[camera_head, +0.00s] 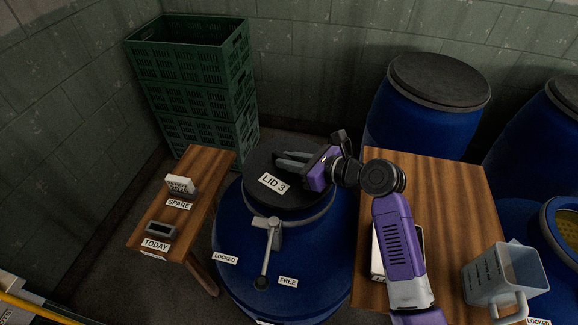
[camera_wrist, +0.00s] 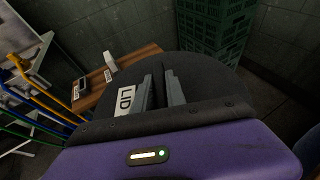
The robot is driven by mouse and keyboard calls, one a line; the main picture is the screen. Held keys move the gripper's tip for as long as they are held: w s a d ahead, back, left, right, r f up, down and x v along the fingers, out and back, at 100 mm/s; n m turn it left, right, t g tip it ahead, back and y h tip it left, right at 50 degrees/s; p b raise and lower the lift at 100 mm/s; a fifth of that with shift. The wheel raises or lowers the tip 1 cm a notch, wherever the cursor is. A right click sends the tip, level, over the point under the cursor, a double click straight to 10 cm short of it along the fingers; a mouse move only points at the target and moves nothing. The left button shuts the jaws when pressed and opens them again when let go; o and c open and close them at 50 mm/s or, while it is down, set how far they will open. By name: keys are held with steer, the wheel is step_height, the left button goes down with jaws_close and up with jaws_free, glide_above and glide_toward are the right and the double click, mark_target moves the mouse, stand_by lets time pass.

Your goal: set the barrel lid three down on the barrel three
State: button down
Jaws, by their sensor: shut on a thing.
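The barrel lid three (camera_head: 262,160) is a dark round disc with a white "LID 3" label. It lies over the top of a blue barrel, barrel three (camera_head: 235,225), covering its mouth. A grey ring shows below the lid's near edge; I cannot tell whether the lid is fully seated or slightly above. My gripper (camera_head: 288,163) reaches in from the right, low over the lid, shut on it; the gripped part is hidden. In the wrist view, the lid (camera_wrist: 210,75) fills the area around my fingers (camera_wrist: 160,92). The barrel's lever (camera_head: 268,250) points toward the front, nearer "FREE" than "LOCKED".
A wooden bench (camera_head: 205,165) with "SPARE" and "TODAY" labels stands left. Green crates (camera_head: 190,65) are stacked behind. A wooden table (camera_head: 440,190) with a clear jug (camera_head: 505,275) stands right, close to my arm. More lidded blue barrels (camera_head: 415,120) stand at the back right.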

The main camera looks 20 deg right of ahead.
steer(key=shift+f, duration=1.15)
steer(key=shift+f, duration=0.3)
steer(key=shift+f, duration=0.3)
steer(key=c, duration=1.4)
jaws_free()
steer(key=shift+o, duration=0.2)
steer(key=shift+r, duration=0.25)
steer(key=v, duration=1.2)
steer(key=shift+r, duration=0.3)
